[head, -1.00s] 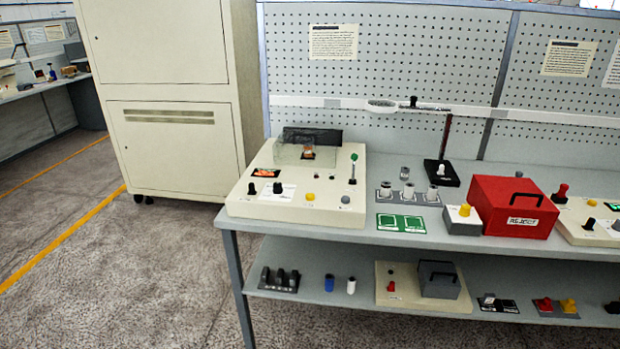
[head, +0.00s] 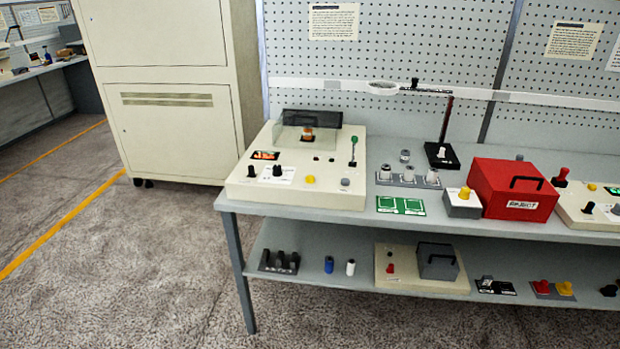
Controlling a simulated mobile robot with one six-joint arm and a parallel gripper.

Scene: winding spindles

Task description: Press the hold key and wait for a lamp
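A cream console (head: 296,195) stands on the left end of the bench. Its top carries a yellow button (head: 310,180), a grey button (head: 345,183), two black knobs (head: 278,170), a small orange-lit display (head: 265,156) and a lever with a green tip (head: 354,140). A clear hood with a dark top (head: 312,121) covers an orange-topped part (head: 308,133). I cannot read which control is the hold key, and I cannot pick out a lamp with certainty. My gripper is not in view.
Right of the console are a rack of grey-white spindles (head: 409,179), a green card (head: 401,205), a grey box with a yellow knob (head: 463,203), a red box (head: 513,196) and a magnifier stand (head: 442,155). A lower shelf (head: 330,288) holds smaller parts. Floor at left is clear.

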